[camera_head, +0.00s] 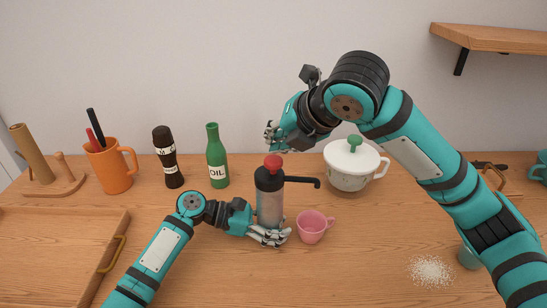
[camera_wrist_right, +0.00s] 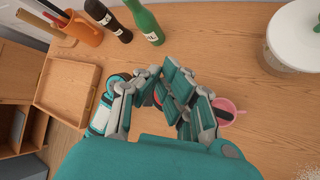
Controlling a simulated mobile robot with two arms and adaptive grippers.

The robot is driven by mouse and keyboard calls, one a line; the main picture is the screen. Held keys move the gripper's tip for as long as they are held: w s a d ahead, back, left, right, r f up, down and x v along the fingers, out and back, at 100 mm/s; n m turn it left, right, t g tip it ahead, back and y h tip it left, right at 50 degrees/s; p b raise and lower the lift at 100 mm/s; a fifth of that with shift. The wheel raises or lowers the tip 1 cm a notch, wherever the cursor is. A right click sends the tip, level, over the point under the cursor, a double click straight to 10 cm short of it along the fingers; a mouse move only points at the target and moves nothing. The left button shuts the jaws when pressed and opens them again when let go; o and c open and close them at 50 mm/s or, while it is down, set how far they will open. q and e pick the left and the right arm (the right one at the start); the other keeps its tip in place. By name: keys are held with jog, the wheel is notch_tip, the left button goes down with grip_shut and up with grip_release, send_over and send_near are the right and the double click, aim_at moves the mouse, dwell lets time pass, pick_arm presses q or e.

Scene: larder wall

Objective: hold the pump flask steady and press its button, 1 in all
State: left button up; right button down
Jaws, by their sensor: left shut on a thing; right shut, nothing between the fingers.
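The pump flask (camera_head: 270,206) stands upright on the counter, with a grey body, a dark top, a black spout pointing right and a red button (camera_head: 273,161) on top. My left gripper (camera_head: 278,237) is shut on the lower part of the flask, coming from the left. My right gripper (camera_head: 271,136) is shut and empty, a little above the red button and apart from it. In the right wrist view its fingers (camera_wrist_right: 160,95) hide most of the flask; a bit of red shows between them.
A pink cup (camera_head: 312,227) stands just right of the flask under the spout. A white lidded pot (camera_head: 349,176) is behind right. A green oil bottle (camera_head: 216,160), a dark bottle (camera_head: 167,160) and an orange mug (camera_head: 112,172) stand left. White grains (camera_head: 431,271) lie front right.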

aim_at(277, 157)
jog(key=shift+f, duration=0.4)
jog(key=shift+f, duration=1.15)
dwell(1.0)
jog(key=shift+r, duration=1.6)
jog(key=shift+r, duration=0.1)
jog(key=shift+r, duration=2.4)
pick_arm(q)
jog(key=o, duration=1.3)
jog(key=shift+c, duration=0.2)
